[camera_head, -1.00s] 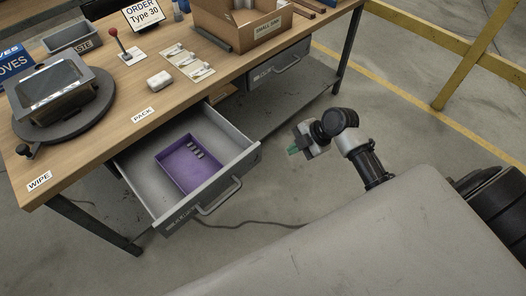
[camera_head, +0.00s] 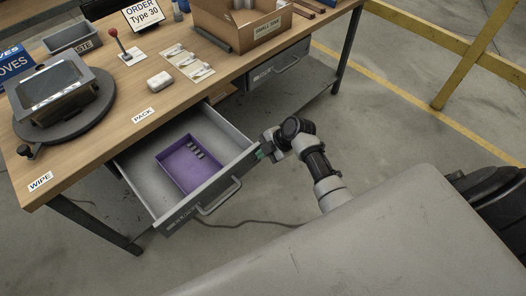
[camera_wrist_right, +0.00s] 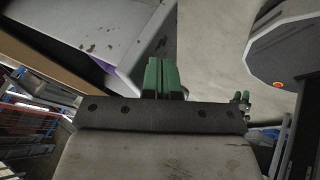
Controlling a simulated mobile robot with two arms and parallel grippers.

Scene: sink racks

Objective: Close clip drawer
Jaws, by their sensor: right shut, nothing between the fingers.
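The clip drawer (camera_head: 228,180) is a grey metal drawer pulled out from under the workbench. A purple tray (camera_head: 172,181) with several small grey clips lies inside it. The drawer's bar handle (camera_head: 219,197) is on its front face. My right gripper (camera_head: 262,154) is shut and empty, with green fingertips close to the right corner of the drawer front; I cannot tell if they touch. In the right wrist view the green fingers (camera_wrist_right: 161,77) are together, with the grey drawer (camera_wrist_right: 112,30) just beyond them.
The wooden bench top (camera_head: 112,140) holds a turntable (camera_head: 64,112) with a grey device, a cardboard box (camera_head: 240,25) and a red-knobbed lever (camera_head: 117,44). A second drawer (camera_head: 279,66) is shut at the right. A yellow rail (camera_head: 450,45) stands at the back right.

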